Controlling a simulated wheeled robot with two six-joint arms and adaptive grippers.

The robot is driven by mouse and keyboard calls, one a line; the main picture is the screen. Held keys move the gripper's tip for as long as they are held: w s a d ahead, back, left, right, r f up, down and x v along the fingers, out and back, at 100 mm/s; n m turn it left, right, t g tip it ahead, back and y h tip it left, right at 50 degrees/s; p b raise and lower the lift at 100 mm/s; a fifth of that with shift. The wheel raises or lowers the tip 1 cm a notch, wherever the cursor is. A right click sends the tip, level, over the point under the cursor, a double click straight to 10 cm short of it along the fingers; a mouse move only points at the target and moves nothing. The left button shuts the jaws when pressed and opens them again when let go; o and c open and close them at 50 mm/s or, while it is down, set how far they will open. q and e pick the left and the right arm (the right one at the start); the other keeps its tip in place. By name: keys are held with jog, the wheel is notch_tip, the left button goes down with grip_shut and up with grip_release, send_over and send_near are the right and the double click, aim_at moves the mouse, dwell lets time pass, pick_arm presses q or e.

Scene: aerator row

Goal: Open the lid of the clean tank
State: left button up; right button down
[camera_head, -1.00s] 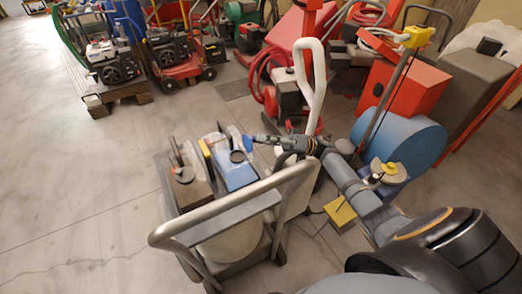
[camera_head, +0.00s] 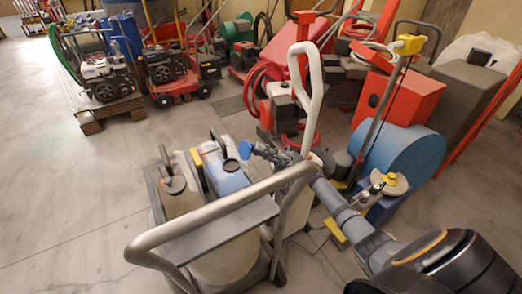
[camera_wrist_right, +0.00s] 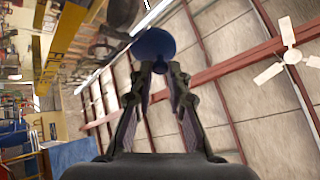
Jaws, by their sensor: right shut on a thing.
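A cart holds a tank with a pale blue top (camera_head: 228,183) and a round dark opening (camera_head: 231,165) in it. A small blue round lid (camera_head: 245,149) stands raised just beyond and to the right of this opening. My right gripper (camera_head: 257,150) is shut on the lid from its right side. In the right wrist view the blue lid (camera_wrist_right: 153,44) sits at the fingertips (camera_wrist_right: 155,66). I cannot tell whether a hinge joins it to the tank. My left gripper is not in view.
A beige tank (camera_head: 182,189) with a grey knob-topped cap stands to the left on the cart. The cart's grey push handle (camera_head: 220,212) crosses in front. A white curved handle (camera_head: 307,95) rises behind. Red machines and a blue drum (camera_head: 402,155) crowd the right. Floor at left is clear.

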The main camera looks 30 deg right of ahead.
jog(key=c, duration=1.3)
grip_release()
jog(key=shift+o, duration=0.2)
jog(key=v, duration=1.2)
